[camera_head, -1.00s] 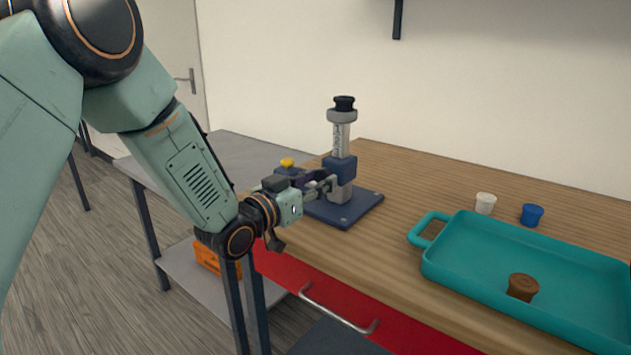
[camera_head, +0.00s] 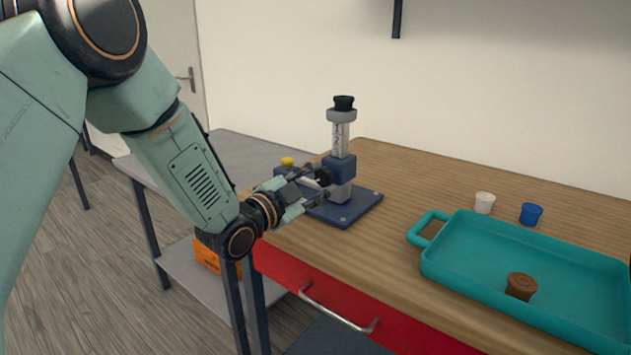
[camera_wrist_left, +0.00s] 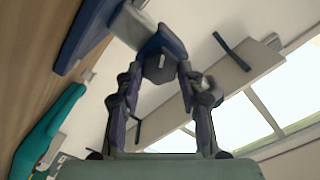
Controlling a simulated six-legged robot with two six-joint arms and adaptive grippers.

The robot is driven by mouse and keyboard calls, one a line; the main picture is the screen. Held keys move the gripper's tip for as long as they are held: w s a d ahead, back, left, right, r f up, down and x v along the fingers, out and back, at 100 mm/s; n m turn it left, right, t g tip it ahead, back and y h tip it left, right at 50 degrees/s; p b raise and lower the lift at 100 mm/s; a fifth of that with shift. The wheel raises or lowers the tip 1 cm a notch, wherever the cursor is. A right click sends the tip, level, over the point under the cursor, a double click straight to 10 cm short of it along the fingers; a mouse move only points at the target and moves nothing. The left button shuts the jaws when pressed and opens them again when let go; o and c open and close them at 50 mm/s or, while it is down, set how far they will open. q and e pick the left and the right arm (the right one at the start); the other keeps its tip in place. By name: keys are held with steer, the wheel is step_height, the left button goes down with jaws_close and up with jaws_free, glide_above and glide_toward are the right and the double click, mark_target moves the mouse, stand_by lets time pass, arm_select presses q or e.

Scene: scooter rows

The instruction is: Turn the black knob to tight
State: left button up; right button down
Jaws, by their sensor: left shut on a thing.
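A blue stand with a flat base plate (camera_head: 345,213) carries an upright grey post with a scale (camera_head: 340,137) and a blue block (camera_head: 341,169) around it. The black knob (camera_head: 324,176) is on the left side of the block, partly hidden by my fingers. In the left wrist view the dark knob (camera_wrist_left: 158,70) with a pale mark sits between the two fingertips. My left gripper (camera_head: 318,187) is shut on this knob. Another black cap (camera_head: 344,102) tops the post. I cannot read the knob's setting. My right gripper is out of view.
A teal tray (camera_head: 433,254) with a brown knob-like piece (camera_head: 521,286) lies at the right. A white cup (camera_head: 484,203) and a blue cup (camera_head: 531,213) stand behind it. A yellow knob (camera_head: 287,161) shows behind my gripper. Wood is clear between stand and tray.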

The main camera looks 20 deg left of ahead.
arm_select(q)
steer(key=m, duration=0.3)
steer(key=shift+m, duration=0.4)
steer(key=m, duration=0.3)
steer(key=shift+m+b, duration=0.3)
steer(key=shift+b, duration=0.1)
steer(key=m, duration=0.3)
steer(key=shift+m+b, duration=0.4)
steer(key=m+b, duration=0.1)
steer(key=m, duration=0.2)
steer(key=shift+w, duration=0.1)
steer(key=m+b, duration=0.2)
steer(key=m, duration=0.3)
steer(key=shift+f, duration=0.1)
steer(key=shift+a+m+b, duration=0.1)
steer(key=shift+m+b, duration=1.3)
steer(key=shift+m, duration=1.2)
steer(key=o, duration=1.2)
